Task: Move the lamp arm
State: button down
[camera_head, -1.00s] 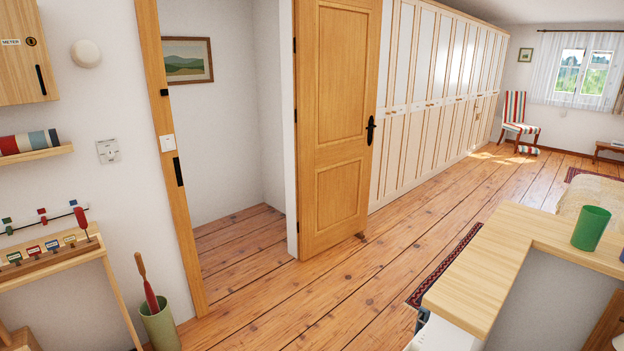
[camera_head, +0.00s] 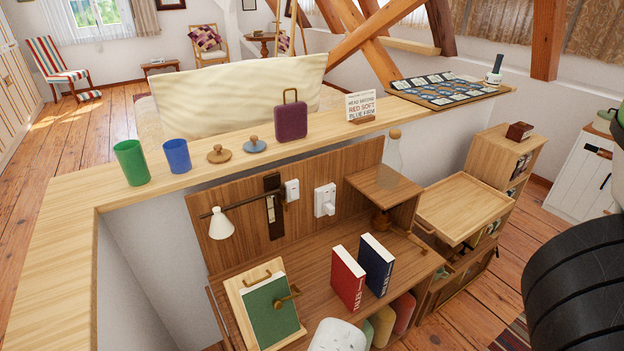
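A wall lamp has a white cone shade (camera_head: 221,224) and a thin dark lamp arm (camera_head: 238,207). The arm reaches left from a dark upright mounting plate (camera_head: 273,208) on the wooden back panel of the desk. The shade hangs at the arm's left end, above the desk top. My gripper is not visible in the head view. A large dark ribbed part at the right edge seems to be mine.
A white switch (camera_head: 325,201) is on the panel right of the lamp. A green board (camera_head: 271,310), a red book (camera_head: 347,278) and a blue book (camera_head: 376,265) stand on the desk (camera_head: 313,255). The ledge (camera_head: 200,179) above holds green and blue cups and a purple bag.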

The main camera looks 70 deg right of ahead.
aim_at(282, 189)
jog(key=z, duration=0.9)
